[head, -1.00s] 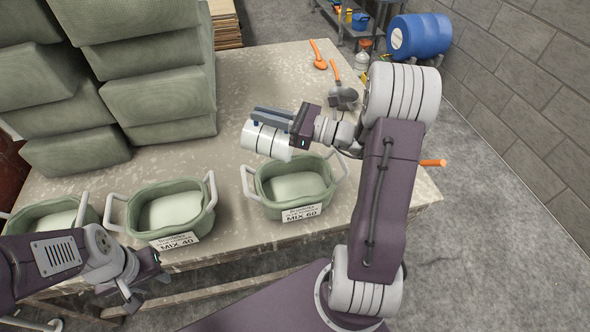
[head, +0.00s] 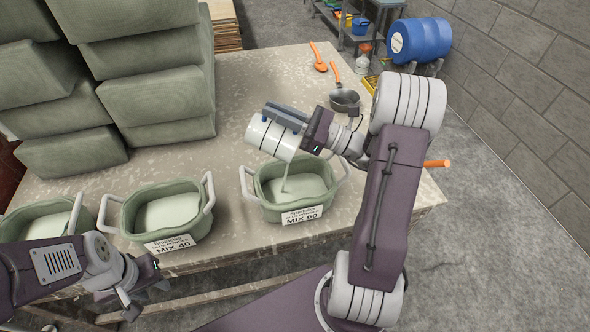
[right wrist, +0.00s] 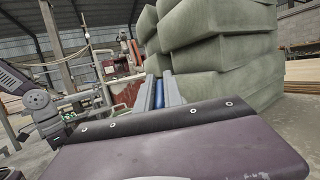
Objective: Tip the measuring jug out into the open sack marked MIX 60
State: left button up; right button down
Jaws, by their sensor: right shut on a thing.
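The white measuring jug (head: 270,137) is tilted mouth-down above the open green sack marked MIX 60 (head: 272,207). A thin pale stream runs from the jug into the sack, onto the pale fill inside it. My right gripper (head: 285,117) is shut on the jug, above the sack's back rim.
The open sack marked MIX 40 (head: 125,215) stands left of MIX 60, with another open sack (head: 48,222) further left. Stacked closed green sacks (head: 160,95) fill the back left. A scoop (head: 344,99) and an orange spoon (head: 319,58) lie at the back right.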

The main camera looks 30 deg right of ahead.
jog(key=shift+s+d+r+t+y+b, duration=0.1)
jog(key=shift+s+d+t+y+b, duration=0.4)
jog(key=shift+s+d+b, duration=0.2)
dwell(0.3)
